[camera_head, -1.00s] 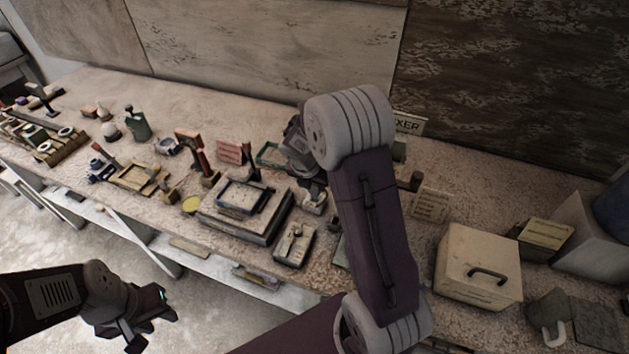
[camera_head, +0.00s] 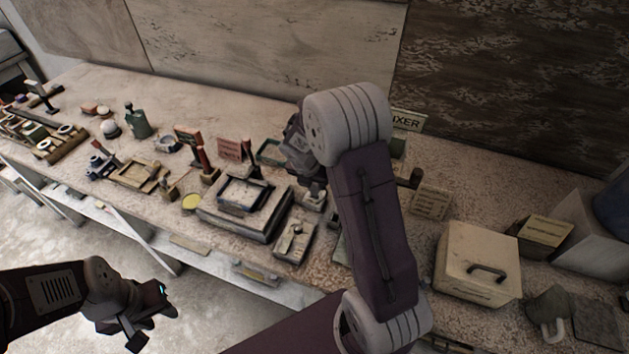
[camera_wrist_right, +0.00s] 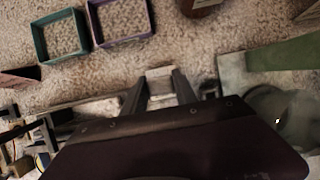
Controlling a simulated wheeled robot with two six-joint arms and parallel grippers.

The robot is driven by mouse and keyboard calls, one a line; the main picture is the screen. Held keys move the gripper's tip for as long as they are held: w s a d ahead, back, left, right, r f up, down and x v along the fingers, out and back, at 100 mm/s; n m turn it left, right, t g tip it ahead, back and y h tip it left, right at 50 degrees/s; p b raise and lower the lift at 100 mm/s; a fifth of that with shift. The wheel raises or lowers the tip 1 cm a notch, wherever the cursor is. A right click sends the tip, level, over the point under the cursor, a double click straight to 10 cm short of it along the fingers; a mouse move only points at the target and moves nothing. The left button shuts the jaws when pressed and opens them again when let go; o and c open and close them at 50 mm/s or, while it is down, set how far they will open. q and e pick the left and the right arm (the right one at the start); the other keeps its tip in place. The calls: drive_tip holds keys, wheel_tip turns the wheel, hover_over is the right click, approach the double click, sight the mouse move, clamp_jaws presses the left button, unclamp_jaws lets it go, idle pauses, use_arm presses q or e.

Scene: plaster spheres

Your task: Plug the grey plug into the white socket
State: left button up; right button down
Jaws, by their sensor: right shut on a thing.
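My right gripper (camera_wrist_right: 159,92) is shut on a small pale grey block between its fingertips in the right wrist view. I take this block for the grey plug (camera_wrist_right: 158,73), but its prongs are hidden. In the head view my right gripper (camera_head: 312,186) is low over the bench, partly hidden by its own arm, with a pale piece at its tip. I cannot pick out the white socket for certain in either view. My left gripper (camera_head: 151,324) is open and empty, away from the bench at the lower left.
A green frame (camera_wrist_right: 41,47) and a purple frame (camera_wrist_right: 96,30) lie beyond the right gripper. In the head view, a stepped grey block (camera_head: 213,222) and a small plate with a knob (camera_head: 283,247) stand left of my right arm. A lidded box (camera_head: 455,265) stands right.

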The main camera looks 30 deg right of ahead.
idle(0.3)
drive_tip(key=shift+p, duration=0.5)
idle(0.4)
drive_tip(key=shift+f+b, duration=1.15)
drive_tip(key=shift+f, duration=0.4)
drive_tip(key=c, duration=0.9)
unclamp_jaws()
drive_tip(key=shift+r, duration=0.1)
wheel_tip(320, 180, up, 4)
drive_tip(key=p, duration=0.4)
drive_tip(key=shift+p, duration=0.35)
